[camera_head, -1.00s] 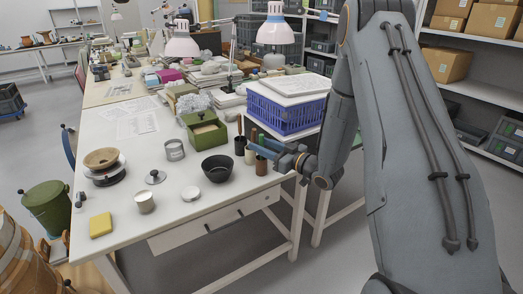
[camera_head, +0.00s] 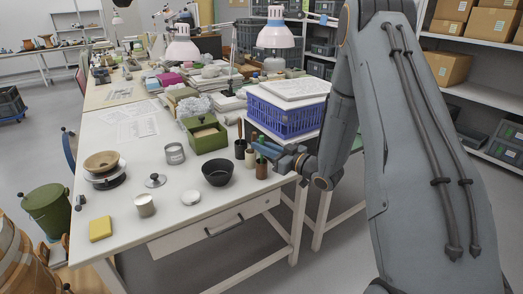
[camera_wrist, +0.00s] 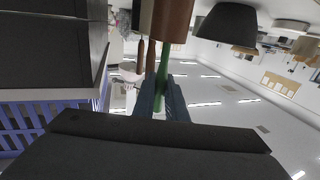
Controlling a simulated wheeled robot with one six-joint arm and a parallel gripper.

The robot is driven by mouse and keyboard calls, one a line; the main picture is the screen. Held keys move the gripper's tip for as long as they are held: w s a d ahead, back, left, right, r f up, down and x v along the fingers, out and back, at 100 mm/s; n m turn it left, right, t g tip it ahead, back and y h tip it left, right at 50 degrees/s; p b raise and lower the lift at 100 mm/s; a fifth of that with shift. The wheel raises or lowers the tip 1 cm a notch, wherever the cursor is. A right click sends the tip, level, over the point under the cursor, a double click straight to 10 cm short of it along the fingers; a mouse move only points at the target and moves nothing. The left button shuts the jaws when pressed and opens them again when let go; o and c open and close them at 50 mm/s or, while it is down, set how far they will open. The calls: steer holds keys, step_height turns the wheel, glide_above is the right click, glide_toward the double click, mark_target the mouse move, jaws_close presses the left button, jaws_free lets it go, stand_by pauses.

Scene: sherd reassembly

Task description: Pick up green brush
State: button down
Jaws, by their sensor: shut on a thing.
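The green brush shows as a slim green handle (camera_wrist: 163,62) in the wrist view, rising from the brown cup (camera_wrist: 172,18). My gripper (camera_wrist: 160,98) is shut on this handle, with one blue-grey finger on each side. The wrist view is upside down, so the cup appears above the fingers. The brown cup also shows in the head view (camera_head: 261,170), close to the table's right edge, with my gripper (camera_head: 262,148) just above it. The brush's lower end is hidden by the cup.
A cream cup (camera_head: 250,158) and a dark cup (camera_head: 240,149) with brown handles stand close beside the brown cup. A black bowl (camera_head: 217,172) is to its left. A blue crate (camera_head: 287,117) and an open green box (camera_head: 205,134) stand behind.

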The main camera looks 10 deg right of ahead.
step_height(320, 180, up, 9)
steer(key=shift+r+b, duration=0.1)
steer(key=shift+b, duration=0.25)
steer(key=shift+a, duration=0.1)
stand_by(0.4)
